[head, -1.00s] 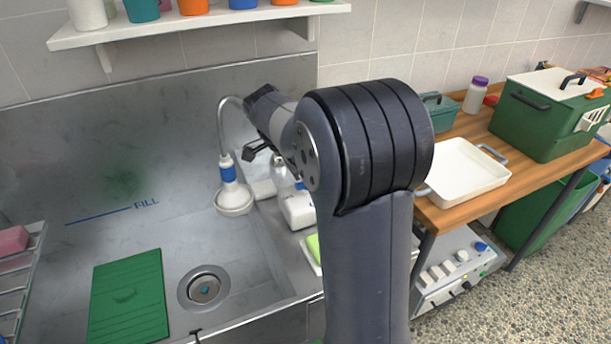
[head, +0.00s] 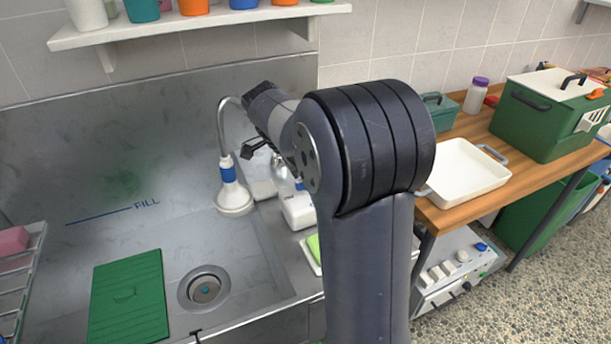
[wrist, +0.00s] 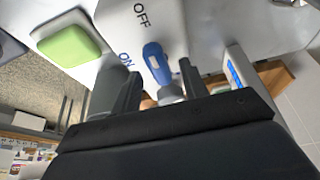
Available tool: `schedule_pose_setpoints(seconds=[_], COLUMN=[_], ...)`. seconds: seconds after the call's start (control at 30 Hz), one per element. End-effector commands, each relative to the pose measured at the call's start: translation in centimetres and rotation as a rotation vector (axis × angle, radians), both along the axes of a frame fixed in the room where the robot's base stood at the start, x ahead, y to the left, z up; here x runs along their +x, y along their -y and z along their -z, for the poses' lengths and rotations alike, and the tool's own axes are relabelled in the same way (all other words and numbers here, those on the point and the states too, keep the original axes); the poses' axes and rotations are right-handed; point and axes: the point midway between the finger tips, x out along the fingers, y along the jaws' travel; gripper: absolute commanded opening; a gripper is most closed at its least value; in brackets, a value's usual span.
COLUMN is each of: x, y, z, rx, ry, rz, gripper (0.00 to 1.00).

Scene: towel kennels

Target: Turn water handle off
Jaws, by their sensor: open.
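The blue water handle (wrist: 157,62) shows in the wrist view on a pale plate (wrist: 172,30) marked OFF and ON. Its blue end points up the picture, between the two labels. My gripper (wrist: 160,72) is open, with one dark finger on each side of the handle. I cannot tell whether either finger touches it. In the head view my gripper (head: 258,149) is at the sink's back right, beside the hose of the white and blue spray head (head: 233,197). The handle is not clearly visible there, behind my gripper and arm.
A green board (head: 128,298) lies in the sink near the drain (head: 204,288). A shelf with cups (head: 200,22) hangs above. A white tray (head: 462,172) and green box (head: 552,115) stand on the wooden counter at right. A green sponge (wrist: 69,46) shows in the wrist view.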

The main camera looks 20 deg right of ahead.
Motion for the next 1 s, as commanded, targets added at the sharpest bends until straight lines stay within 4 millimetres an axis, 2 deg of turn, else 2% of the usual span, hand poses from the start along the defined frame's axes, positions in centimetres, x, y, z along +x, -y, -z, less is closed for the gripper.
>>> schedule_pose_setpoints(seconds=[0.3,0.5,0.7,1.0], x=[0.1,0.1,0.1,0.1], y=[-2.4,-3.6,-3.9,-3.8], z=[-5.8,-8.5,-9.3,-9.1], rx=[0.001,0.001,0.001,0.001], ry=[0.005,0.004,0.002,0.001], rz=[-0.002,-0.002,-0.001,0.0], gripper=[0.42,0.42,0.42,0.42])
